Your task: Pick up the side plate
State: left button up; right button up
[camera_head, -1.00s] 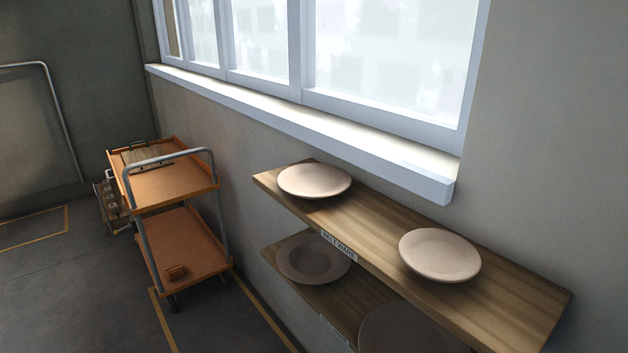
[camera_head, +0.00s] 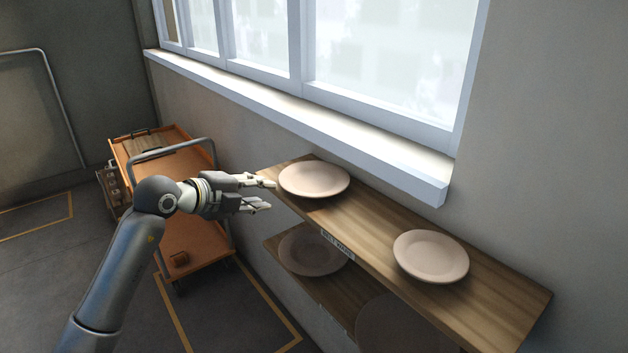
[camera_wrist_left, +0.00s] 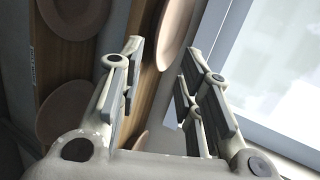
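Several round, pale plates lie flat on two wooden shelves; I cannot tell by looks which is the side plate. On the upper shelf, one plate (camera_head: 314,179) is at the left end and another plate (camera_head: 431,257) is towards the right. My left gripper (camera_head: 271,195) is open and empty, its fingertips just left of the left-end plate, not visibly touching it. In the left wrist view the open fingers (camera_wrist_left: 160,65) point towards a plate (camera_wrist_left: 176,30) on the upper shelf. My right gripper is in neither view.
The lower shelf holds a plate (camera_head: 312,256) and a second plate (camera_head: 395,325), partly hidden by the upper shelf (camera_head: 375,225). A window sill (camera_head: 300,125) juts out above. An orange trolley (camera_head: 195,245) stands behind my left arm.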

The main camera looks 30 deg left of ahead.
aim_at(290, 192)
pick_arm(q)
jog(key=p+x, duration=0.4)
jog(key=x, duration=0.6)
jog(key=shift+a, duration=0.1)
jog(key=shift+w+f, duration=0.2)
jog(key=shift+f, duration=0.05)
jog(key=shift+s, duration=0.1)
jog(key=shift+c, duration=0.3)
grip_shut()
jog(key=shift+r, duration=0.1)
